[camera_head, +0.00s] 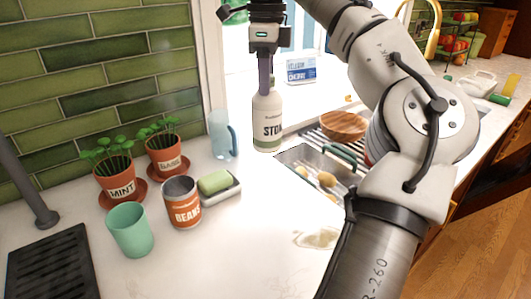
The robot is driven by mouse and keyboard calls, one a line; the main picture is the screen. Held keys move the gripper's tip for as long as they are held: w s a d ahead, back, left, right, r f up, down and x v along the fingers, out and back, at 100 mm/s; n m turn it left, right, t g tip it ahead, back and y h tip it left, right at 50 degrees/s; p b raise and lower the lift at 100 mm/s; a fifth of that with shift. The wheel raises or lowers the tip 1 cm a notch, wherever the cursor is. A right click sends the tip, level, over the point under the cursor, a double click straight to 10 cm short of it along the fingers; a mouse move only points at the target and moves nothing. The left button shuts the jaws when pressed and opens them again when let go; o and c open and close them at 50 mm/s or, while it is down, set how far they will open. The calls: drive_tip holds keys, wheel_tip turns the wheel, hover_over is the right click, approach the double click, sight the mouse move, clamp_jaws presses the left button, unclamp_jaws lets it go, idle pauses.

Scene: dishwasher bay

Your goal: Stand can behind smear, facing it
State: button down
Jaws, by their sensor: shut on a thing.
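The can (184,205) is open-topped with an orange BEANS label and stands upright on the white counter, left of centre. The smear (318,238) is a pale beige patch on the counter, to the right of the can and nearer the front. My gripper (265,85) is at the top centre, well away from both. It is shut on the upper part of a white bottle (267,122) with dark letters, partly readable as STO. The bottle is upright by the sink's back left corner; I cannot tell whether its base touches the counter. My arm covers the area right of the smear.
A green sponge (215,182) on a white dish sits beside the can. A green cup (130,230), two potted plants (113,178) and a blue cup (222,135) stand nearby. The sink (305,158) holds several yellowish items. Counter between can and smear is clear.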

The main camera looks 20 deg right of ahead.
sight(266, 134)
wheel_tip(266, 134, down, 8)
drive_tip(key=shift+b, duration=0.9)
drive_tip(key=shift+f, duration=2.55)
drive_tip(key=shift+f, duration=0.1)
drive_tip(key=c, duration=0.9)
unclamp_jaws()
wheel_tip(266, 134, up, 12)
drive_tip(key=shift+r+p, duration=0.1)
drive_tip(key=shift+p, duration=0.85)
